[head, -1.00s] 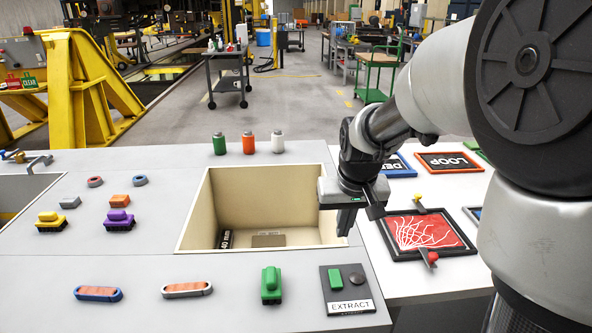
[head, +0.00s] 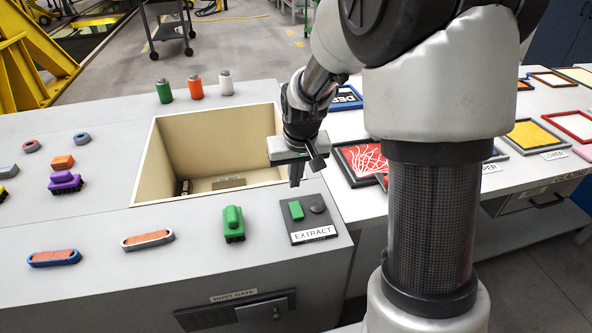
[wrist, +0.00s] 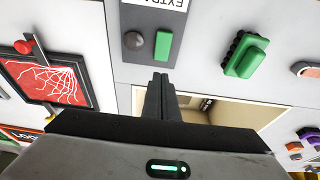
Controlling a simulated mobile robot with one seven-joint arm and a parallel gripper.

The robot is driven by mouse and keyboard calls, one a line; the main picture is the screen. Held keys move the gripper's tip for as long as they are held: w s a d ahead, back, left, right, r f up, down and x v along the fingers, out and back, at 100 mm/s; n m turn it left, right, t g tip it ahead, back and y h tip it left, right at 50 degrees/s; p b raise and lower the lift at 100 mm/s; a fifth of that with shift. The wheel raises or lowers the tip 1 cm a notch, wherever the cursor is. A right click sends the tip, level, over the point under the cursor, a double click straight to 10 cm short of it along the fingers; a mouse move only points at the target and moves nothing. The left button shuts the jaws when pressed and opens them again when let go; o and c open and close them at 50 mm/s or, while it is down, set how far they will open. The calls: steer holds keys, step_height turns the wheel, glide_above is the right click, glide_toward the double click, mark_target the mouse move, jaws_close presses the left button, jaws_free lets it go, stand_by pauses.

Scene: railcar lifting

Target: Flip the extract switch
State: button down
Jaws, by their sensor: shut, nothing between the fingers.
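The extract switch is a green rocker (head: 296,210) on a dark plate (head: 330,226) labelled EXTRACT, with a dark round knob (head: 317,208) beside it. The plate lies on the grey bench top, at the right front of an open bin. My gripper (head: 296,183) is shut and empty, pointing down just behind the plate, over the bin's right edge. In the wrist view my shut fingertips (wrist: 160,78) are close to the green rocker (wrist: 163,45) but appear apart from it. The round knob (wrist: 134,40) shows beside the rocker there.
The beige bin (head: 160,165) is behind my gripper's left side. A green brush-like block (head: 233,223) stands left of the plate. A framed red picture (head: 362,160) lies to the right. A dust gate panel (head: 240,310) is on the bench front.

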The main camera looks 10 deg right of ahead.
mark_target(295, 204)
steer(key=x, duration=0.4)
steer(key=s+b+x, duration=0.1)
steer(key=x, duration=0.1)
steer(key=shift+f, duration=0.25)
steer(key=shift+p, duration=0.4)
steer(key=shift+w+f+g, duration=0.1)
steer(key=shift+f+g, duration=0.1)
steer(key=shift+g, duration=0.1)
steer(key=shift+r, duration=0.1)
steer(key=shift+s+r, duration=0.2)
steer(key=shift+s, duration=0.6)
